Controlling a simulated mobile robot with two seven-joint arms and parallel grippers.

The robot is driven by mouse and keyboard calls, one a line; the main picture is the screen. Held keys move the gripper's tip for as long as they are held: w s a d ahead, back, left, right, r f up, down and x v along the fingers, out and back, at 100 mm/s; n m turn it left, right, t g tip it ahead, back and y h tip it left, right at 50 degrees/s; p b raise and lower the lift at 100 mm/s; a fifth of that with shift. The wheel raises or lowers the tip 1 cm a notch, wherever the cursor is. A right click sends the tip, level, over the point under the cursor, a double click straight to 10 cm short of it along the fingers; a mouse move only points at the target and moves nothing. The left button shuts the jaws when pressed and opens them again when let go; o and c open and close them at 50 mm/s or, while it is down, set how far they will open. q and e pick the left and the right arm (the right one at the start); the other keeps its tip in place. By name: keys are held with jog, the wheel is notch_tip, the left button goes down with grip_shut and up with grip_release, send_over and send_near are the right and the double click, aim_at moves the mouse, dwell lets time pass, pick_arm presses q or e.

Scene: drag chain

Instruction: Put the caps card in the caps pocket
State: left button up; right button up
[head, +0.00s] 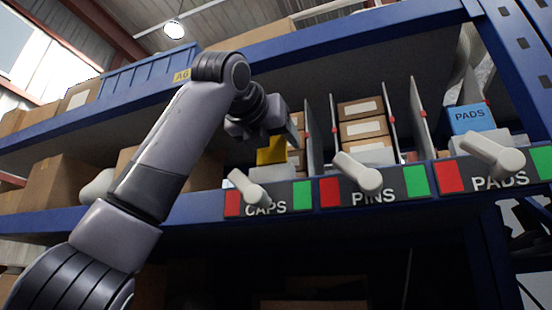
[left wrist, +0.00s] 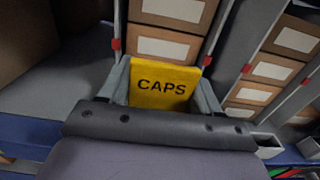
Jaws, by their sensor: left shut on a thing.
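The yellow caps card (head: 271,154) hangs upright below my left gripper (head: 268,136), at the front of the CAPS bay. In the left wrist view the card (left wrist: 163,88), lettered CAPS, sits between the two grey fingers of the left gripper (left wrist: 162,98), which is shut on it. A pale caps pocket (head: 280,171) is just below the card in the head view. I cannot tell whether the card's lower edge is inside the pocket or above it. My right gripper is in neither view.
White handles stick out above the CAPS (head: 248,188), PINS (head: 358,174) and PADS (head: 494,153) labels. Thin upright dividers (head: 316,138) flank the bays. Brown boxes (head: 361,130) are stacked behind. A blue PADS card (head: 469,118) stands in the right bay.

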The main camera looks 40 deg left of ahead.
aim_at(271, 155)
pick_arm(q)
jog(key=shift+f, duration=1.5)
jog(key=shift+w+f, duration=0.2)
jog(key=shift+f, duration=0.1)
jog(key=shift+f, duration=0.15)
jog(key=o, duration=1.1)
